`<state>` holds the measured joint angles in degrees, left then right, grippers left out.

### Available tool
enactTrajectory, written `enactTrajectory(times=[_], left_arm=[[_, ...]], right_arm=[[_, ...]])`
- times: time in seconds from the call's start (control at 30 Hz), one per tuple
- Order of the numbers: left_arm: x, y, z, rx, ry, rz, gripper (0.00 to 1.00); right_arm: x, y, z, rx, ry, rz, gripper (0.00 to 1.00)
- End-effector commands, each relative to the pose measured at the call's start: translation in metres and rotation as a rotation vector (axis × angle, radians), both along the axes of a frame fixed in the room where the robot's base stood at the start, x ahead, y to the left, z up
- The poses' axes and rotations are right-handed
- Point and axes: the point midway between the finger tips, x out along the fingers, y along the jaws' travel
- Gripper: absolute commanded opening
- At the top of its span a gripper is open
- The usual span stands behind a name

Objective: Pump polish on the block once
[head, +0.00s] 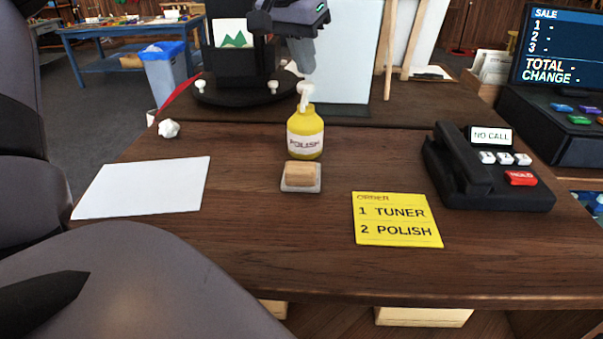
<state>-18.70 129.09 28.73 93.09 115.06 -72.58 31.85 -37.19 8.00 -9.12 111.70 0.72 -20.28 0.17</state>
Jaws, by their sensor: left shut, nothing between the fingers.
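A yellow polish bottle (305,134) with a white pump head stands upright near the middle of the wooden counter. The block (299,175) is tan and sits on a small grey base just in front of the bottle, below the pump's spout side. My right gripper is not in view.
A yellow order card (398,219) lies right of the block, and a black phone (487,170) stands further right. White paper (142,188) lies at left, with a crumpled ball (168,128) behind it. A black stand (240,68) is behind.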

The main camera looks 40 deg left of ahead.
Motion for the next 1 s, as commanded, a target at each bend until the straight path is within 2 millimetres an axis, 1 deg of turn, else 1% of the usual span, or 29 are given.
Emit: enactTrajectory(times=[0.47,1.0], left_arm=[[0.000,0.000,-0.001,0.000,0.000,0.000,0.00],[0.000,0.000,-0.020,0.000,0.002,0.000,0.00]], right_arm=[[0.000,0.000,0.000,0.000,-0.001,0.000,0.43],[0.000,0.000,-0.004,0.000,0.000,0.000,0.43]])
